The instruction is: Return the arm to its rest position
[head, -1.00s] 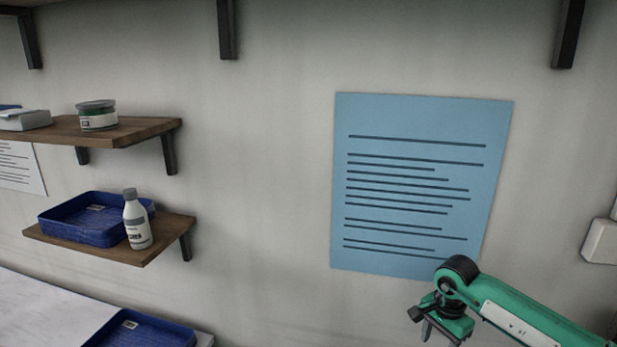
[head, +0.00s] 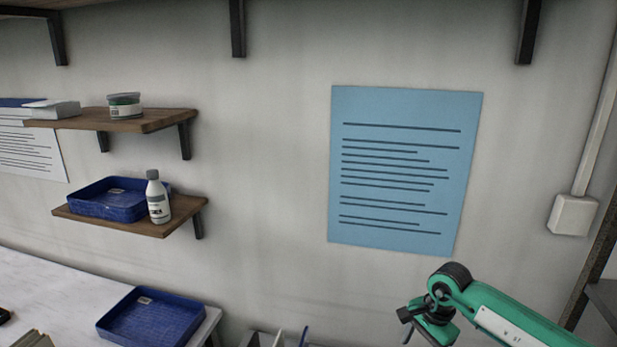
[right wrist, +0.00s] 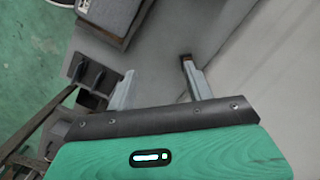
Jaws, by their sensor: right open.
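My right arm, green with black joints, comes in from the lower right of the head view. Its gripper (head: 422,333) hangs in front of the wall near the bottom edge, below the blue sheet, and is partly cut off there. In the right wrist view the right gripper (right wrist: 158,72) has its two grey fingers spread apart with nothing between them. My left arm and gripper are not in view.
A blue tray (head: 152,318) lies on the white table (head: 50,290) at lower left. A wall shelf (head: 140,226) holds another blue tray (head: 100,203) and a white bottle (head: 159,202). A higher shelf (head: 150,121) holds a jar (head: 124,106). A blue sheet (head: 400,215) hangs on the wall.

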